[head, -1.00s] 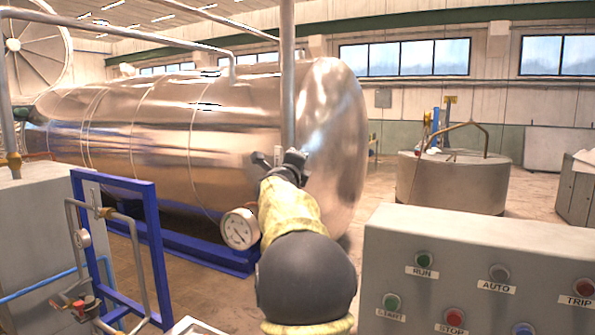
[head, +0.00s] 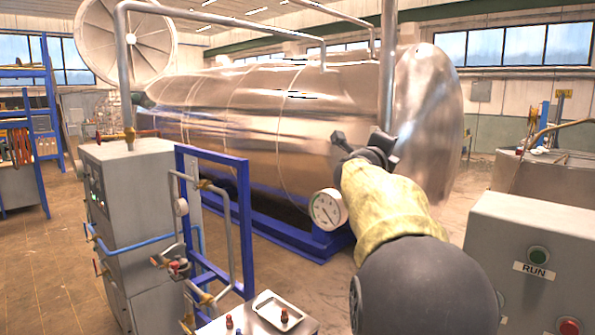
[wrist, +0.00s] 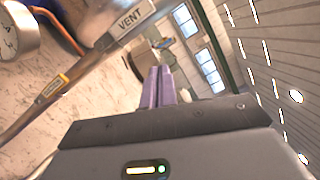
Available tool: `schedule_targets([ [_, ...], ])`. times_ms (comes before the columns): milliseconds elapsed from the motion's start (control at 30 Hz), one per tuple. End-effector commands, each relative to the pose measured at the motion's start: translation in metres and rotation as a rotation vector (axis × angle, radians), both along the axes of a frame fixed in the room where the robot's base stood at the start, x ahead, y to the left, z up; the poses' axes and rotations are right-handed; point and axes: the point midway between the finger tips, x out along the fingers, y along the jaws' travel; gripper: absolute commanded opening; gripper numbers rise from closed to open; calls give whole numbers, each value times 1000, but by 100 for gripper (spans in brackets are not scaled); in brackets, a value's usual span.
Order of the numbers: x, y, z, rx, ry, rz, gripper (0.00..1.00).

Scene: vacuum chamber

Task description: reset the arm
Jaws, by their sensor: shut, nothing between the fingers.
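My arm reaches forward in the head view, in a yellow sleeve with dark joints. My gripper (head: 340,138) is at its far end, in front of the large shiny metal tank (head: 230,120). In the wrist view the two purple fingers of my gripper (wrist: 158,80) lie together with nothing between them. A pipe with a VENT label (wrist: 130,20) shows at the upper left of the wrist view, apart from the fingers.
A round gauge (head: 327,209) is left of my arm. A blue frame with pipes and valves (head: 247,235) and a grey cabinet (head: 135,190) stand at left. A control panel with a RUN button (head: 538,255) is at right. A small tray (head: 280,308) lies in front.

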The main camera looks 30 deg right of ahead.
Motion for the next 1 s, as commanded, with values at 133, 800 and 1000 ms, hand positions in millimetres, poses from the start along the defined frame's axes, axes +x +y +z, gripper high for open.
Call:
schedule_targets([
  [133, 0, 0, -1, -1, 4, 1, 0],
  [800, 52, 214, -236, -456, 982, 763, 0],
  [1000, 6, 285, -326, -658, 1293, 1078, 0],
])
